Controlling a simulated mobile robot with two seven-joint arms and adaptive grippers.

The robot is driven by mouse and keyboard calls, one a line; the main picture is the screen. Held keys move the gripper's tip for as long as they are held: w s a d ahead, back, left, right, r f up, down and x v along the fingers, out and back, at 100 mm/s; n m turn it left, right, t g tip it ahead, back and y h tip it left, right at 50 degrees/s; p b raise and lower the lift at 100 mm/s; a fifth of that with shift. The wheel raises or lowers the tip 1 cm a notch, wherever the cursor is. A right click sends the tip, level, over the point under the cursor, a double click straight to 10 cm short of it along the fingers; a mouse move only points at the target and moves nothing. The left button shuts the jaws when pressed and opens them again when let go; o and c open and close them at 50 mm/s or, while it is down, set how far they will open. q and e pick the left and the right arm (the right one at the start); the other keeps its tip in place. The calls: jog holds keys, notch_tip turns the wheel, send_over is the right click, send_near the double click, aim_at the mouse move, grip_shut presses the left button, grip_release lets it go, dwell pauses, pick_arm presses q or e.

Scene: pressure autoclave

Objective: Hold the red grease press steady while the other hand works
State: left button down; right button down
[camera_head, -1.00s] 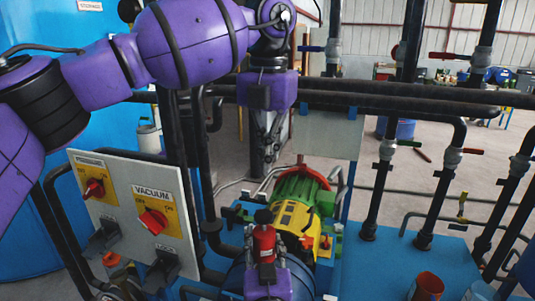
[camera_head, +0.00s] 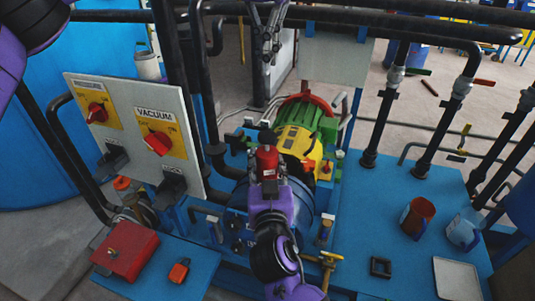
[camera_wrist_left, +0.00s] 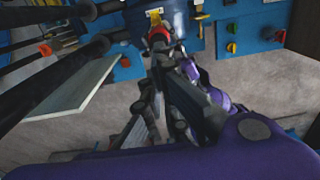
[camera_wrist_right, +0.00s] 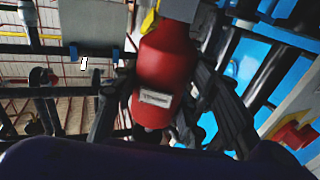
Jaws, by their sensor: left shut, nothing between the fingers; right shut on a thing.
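The red grease press (camera_head: 267,162) stands upright in front of the green and yellow pump motor (camera_head: 297,140), its dark cap (camera_head: 267,138) on top. My right gripper (camera_head: 268,180) is shut on the press from the near side. In the right wrist view the red body (camera_wrist_right: 165,70) with a small white label fills the space between the fingers. My left gripper (camera_head: 268,58) hangs above and behind the press, fingers down, shut and empty, clear of it. In the left wrist view the red press (camera_wrist_left: 160,35) shows beyond the left fingers (camera_wrist_left: 160,60).
A grey panel (camera_head: 150,180) with red knobs and a VACUUM label stands left. A red box (camera_head: 125,248) and an orange piece (camera_head: 178,271) lie front left. Dark pipes rise at the right.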

aim_at(268, 135)
pick_arm(q)
jog(key=shift+f, duration=0.2)
notch_tip(268, 135, down, 14)
jog(key=shift+d, duration=0.15)
dwell(0.4)
jog(key=shift+s+f, duration=0.1)
jog(key=shift+f, duration=1.25)
notch_tip(268, 135, up, 14)
jog(key=shift+r, duration=0.15)
dwell(0.9)
